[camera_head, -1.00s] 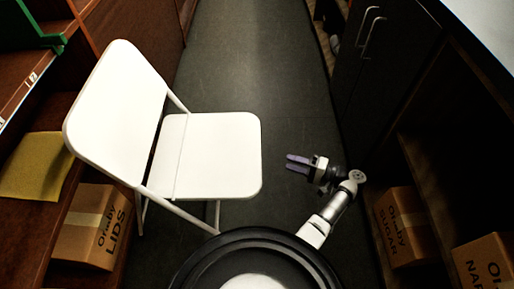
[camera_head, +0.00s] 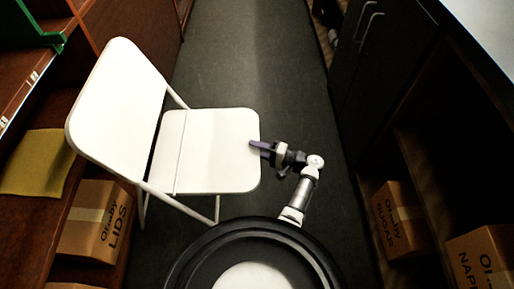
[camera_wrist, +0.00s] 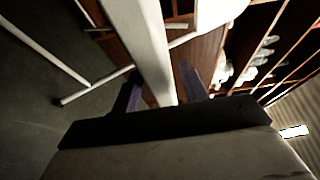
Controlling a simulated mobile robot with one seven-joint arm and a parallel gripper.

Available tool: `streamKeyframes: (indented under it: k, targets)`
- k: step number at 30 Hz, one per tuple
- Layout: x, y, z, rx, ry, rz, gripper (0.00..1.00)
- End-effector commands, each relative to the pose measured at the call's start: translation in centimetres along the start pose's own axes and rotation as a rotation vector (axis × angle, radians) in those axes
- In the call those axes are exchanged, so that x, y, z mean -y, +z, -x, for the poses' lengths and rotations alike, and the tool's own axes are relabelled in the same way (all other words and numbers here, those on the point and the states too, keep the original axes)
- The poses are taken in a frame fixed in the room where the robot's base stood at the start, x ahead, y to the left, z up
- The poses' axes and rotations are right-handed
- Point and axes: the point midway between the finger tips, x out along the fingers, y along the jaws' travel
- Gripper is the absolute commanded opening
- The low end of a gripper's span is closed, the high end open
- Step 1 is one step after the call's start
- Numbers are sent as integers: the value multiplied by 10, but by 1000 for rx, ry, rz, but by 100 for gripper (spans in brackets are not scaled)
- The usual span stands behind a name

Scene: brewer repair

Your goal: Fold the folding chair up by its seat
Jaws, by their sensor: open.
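The white folding chair stands unfolded on the dark floor, with its backrest (camera_head: 117,108) to the left and its flat seat (camera_head: 208,151) to the right. My gripper (camera_head: 256,145) is at the seat's right edge, its fingertips overlapping that edge in the head view. In the wrist view the pale seat edge (camera_wrist: 146,50) runs between the two open fingers (camera_wrist: 158,95). I cannot tell whether either finger touches it. White chair legs (camera_wrist: 95,83) show to the left in the wrist view.
Boxes marked SUGAR (camera_head: 401,222) and NAPKI (camera_head: 482,262) sit in the right shelving. A dark cabinet (camera_head: 378,70) stands at the right. The aisle floor (camera_head: 250,55) beyond the chair is clear.

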Motion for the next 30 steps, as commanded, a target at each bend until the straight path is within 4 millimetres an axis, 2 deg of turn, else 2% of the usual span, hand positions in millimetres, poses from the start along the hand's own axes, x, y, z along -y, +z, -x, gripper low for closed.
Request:
streamKeyframes:
  k: [8, 18, 26, 30]
  targets:
    - [0, 0, -2, 1, 0, 0, 44]
    - [0, 0, -1, 0, 0, 0, 0]
    - [2, -1, -1, 0, 3, 1, 0]
    - [10, -5, -3, 1, 23, 12, 0]
